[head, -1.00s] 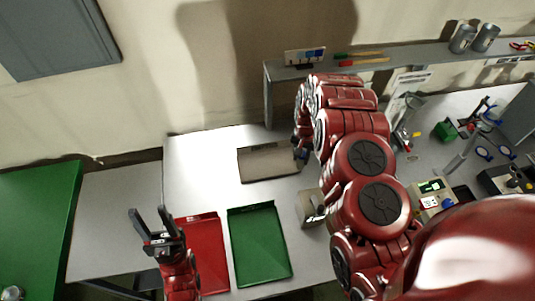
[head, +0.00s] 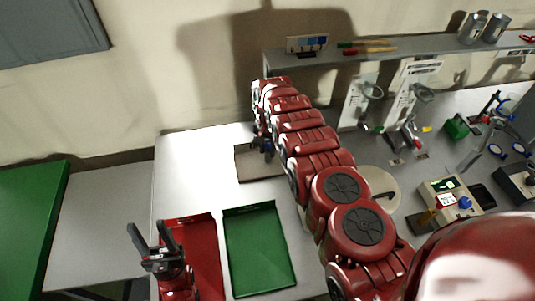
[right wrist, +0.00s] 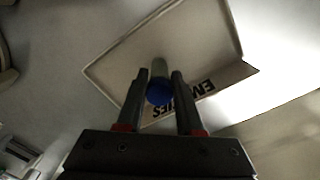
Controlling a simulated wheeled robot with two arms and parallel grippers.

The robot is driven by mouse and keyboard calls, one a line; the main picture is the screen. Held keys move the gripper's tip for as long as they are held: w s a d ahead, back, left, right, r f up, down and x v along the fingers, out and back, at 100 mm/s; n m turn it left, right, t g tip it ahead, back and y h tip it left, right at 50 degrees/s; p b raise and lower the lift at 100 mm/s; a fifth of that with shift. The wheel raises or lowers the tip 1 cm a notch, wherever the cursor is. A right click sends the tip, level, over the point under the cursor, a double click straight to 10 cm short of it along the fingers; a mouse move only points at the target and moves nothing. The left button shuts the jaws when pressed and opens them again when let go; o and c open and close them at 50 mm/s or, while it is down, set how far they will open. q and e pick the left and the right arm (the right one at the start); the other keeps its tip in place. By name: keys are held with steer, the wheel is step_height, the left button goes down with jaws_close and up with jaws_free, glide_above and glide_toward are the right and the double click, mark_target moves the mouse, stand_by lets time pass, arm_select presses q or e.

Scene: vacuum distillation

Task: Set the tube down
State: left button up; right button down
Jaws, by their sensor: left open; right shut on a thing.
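My right gripper (right wrist: 159,76) is shut on a tube (right wrist: 159,69) with a blue cap (right wrist: 159,92). In the right wrist view the tube's pale body points away between the fingers, over a shallow tray (right wrist: 205,35) whose wall reads "EMPTIES". I cannot tell whether the tube touches the tray floor. In the head view my right gripper (head: 262,150) is at the upper part of this beige tray (head: 250,175), and my arm hides part of the tray. My left gripper (head: 151,230) is open and empty, near the red tray.
A red tray (head: 203,255) and a green tray (head: 258,250) lie on the table in front of the beige tray. A shelf (head: 400,54) runs along the back wall. Lab devices, including a balance-like box (head: 445,200), stand to the right. The table's left part is clear.

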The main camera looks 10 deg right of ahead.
steer(key=shift+w+f, duration=0.1)
steer(key=shift+f, duration=0.15)
steer(key=c, duration=1)
jaws_free()
steer(key=shift+f, duration=0.1)
steer(key=o, duration=0.5)
steer(key=shift+c, duration=0.2)
